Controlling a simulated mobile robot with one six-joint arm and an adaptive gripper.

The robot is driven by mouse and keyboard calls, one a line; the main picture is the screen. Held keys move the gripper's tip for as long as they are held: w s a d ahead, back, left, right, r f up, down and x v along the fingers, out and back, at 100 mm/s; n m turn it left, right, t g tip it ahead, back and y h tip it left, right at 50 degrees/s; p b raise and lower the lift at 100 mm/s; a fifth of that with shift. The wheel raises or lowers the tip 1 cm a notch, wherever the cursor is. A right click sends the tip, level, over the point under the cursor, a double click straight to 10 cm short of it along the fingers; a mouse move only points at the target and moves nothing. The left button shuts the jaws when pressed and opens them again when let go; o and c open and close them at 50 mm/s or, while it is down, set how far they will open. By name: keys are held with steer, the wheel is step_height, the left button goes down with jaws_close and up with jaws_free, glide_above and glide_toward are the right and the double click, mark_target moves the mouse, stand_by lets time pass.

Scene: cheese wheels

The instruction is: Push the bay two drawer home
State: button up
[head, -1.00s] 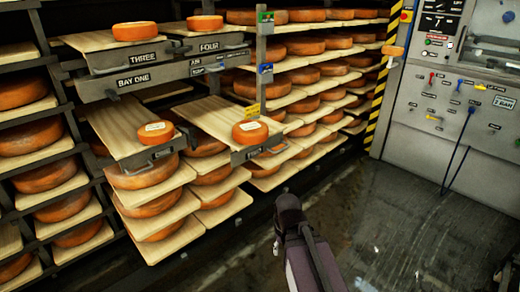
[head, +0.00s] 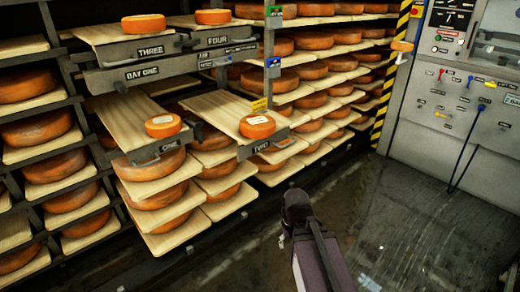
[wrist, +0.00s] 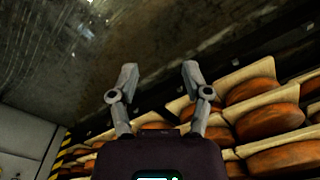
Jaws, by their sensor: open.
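The bay two drawer is a pale wooden board (head: 215,108) with a grey front plate marked TWO (head: 262,147). It stands pulled out from the rack, with a small labelled cheese wheel (head: 257,126) near its front. My gripper shows in the wrist view (wrist: 158,75) with its two fingers spread, open and with nothing between them. In the head view my dark arm end (head: 298,205) is low, in front of and to the right of the drawer, apart from it. The fingers are hard to make out there.
The drawer marked ONE (head: 122,120) is also pulled out, at the left, with a small cheese (head: 163,125). Drawers THREE (head: 137,50) and FOUR (head: 218,40) are above. A control panel (head: 465,95) stands at the right. The wet floor (head: 400,215) is clear.

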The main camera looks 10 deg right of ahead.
steer(key=shift+w+a+f+t+y+b, duration=0.2)
steer(key=shift+w+a+y, duration=0.1)
steer(key=shift+w, duration=0.15)
steer(key=shift+w+a+f+t+y+b, duration=0.1)
steer(key=shift+w+a+f+y+b, duration=0.15)
steer(key=shift+w, duration=0.2)
jaws_close()
steer(key=w+a+r+m+t+y+b, duration=0.25)
steer(key=w+a+t+y+b, duration=0.35)
steer(key=w, duration=0.7)
steer(key=w+d+r+m+t+y+b, duration=0.1)
steer(key=w+d+r+m+t, duration=0.1)
steer(key=w, duration=0.4)
steer(key=w+d+r+m+t+y+b, duration=0.2)
steer(key=w+r+m+t, duration=0.3)
steer(key=m+t, duration=0.1)
steer(key=shift+w+d, duration=0.25)
steer(key=shift+w, duration=0.15)
steer(key=shift+m, duration=0.25)
